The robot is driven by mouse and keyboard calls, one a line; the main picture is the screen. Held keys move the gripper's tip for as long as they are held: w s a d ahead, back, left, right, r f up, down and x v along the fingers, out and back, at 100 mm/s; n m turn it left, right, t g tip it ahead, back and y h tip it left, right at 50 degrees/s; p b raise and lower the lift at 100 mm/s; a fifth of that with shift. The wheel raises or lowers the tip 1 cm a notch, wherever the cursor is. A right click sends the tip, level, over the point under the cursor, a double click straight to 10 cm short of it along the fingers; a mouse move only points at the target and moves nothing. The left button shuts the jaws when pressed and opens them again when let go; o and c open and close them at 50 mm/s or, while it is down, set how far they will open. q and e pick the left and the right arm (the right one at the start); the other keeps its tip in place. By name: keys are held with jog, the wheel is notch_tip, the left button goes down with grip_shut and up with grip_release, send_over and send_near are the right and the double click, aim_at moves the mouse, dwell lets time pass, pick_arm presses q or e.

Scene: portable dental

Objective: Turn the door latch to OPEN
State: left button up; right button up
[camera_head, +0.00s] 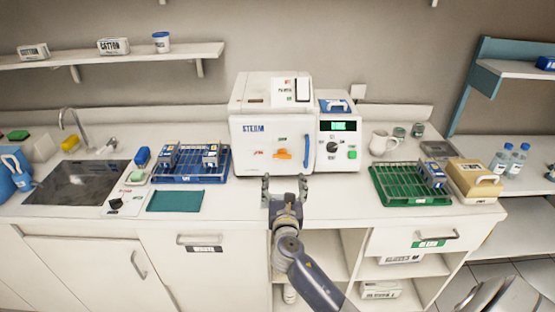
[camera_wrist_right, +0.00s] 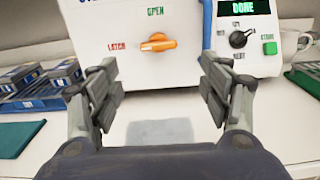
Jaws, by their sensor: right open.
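The door latch (camera_head: 283,154) is an orange knob on the front of the white steam sterilizer (camera_head: 255,110). In the right wrist view the latch (camera_wrist_right: 158,43) lies roughly horizontal, its narrower end to the left toward the red LATCH label (camera_wrist_right: 117,47). The green OPEN label (camera_wrist_right: 155,11) is above it. My right gripper (camera_head: 286,180) is in front of the sterilizer, below the latch and apart from it. Its fingers (camera_wrist_right: 160,85) are spread wide with nothing between them. My left gripper is not in view.
A blue vertical door handle (camera_head: 306,155) is right of the latch. The control panel (camera_head: 339,140) has a lit green display reading DONE. A blue rack (camera_head: 190,178) stands left and a green rack (camera_head: 377,190) right. The counter directly before the sterilizer is clear.

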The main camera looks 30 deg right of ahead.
aim_at(283, 158)
jog(key=x, duration=1.1)
jog(key=shift+r, duration=0.35)
jog(key=shift+a, duration=0.1)
jog(key=c, duration=1)
